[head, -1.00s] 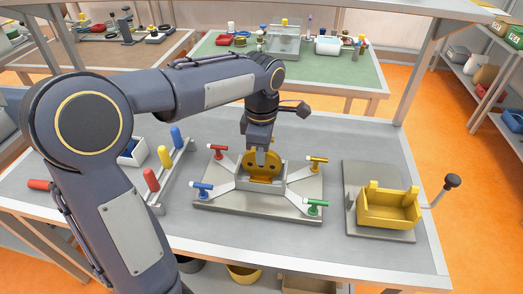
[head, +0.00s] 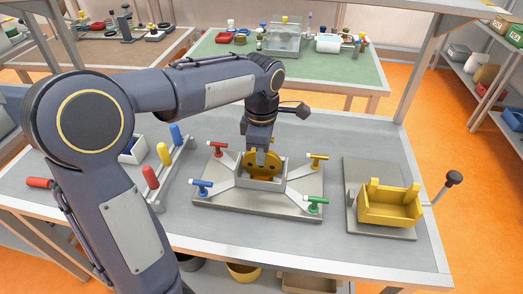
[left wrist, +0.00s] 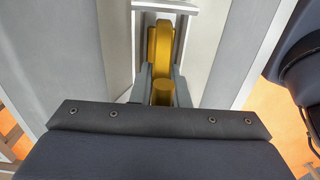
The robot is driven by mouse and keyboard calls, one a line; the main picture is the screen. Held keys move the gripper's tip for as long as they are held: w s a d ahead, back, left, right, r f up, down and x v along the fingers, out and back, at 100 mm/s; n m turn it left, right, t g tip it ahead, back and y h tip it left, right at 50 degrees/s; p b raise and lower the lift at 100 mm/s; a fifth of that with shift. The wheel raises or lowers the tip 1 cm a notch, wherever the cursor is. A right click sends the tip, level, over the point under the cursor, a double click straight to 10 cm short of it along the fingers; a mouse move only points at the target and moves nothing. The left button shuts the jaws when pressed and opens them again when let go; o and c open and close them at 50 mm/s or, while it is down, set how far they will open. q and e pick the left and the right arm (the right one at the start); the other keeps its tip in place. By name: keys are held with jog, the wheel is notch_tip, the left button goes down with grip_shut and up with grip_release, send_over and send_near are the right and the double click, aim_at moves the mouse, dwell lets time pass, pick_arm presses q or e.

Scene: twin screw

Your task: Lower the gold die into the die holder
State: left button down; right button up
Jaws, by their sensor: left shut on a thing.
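The gold die (head: 263,165) is a flat upright plate with dark holes, at the middle of the table in the head view. My left gripper (head: 261,154) points down and is shut on its upper part. The die holder (head: 262,185) is an open grey box on a metal base plate. The die's lower part is hidden behind the box's front wall, so I cannot tell whether it touches the bottom. In the left wrist view the gold die (left wrist: 160,45) shows edge-on between the fingers. My right gripper is not in view.
Red (head: 219,149), blue (head: 201,188), yellow (head: 317,157) and green (head: 315,204) clamps surround the holder. A yellow open box (head: 390,210) sits on a grey plate at the right. A rack with coloured handles (head: 172,170) stands at the left.

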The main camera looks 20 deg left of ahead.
pick_arm(q)
jog(key=c, duration=1.3)
grip_release()
jog(key=shift+r, duration=3.95)
jog(key=shift+p, duration=0.35)
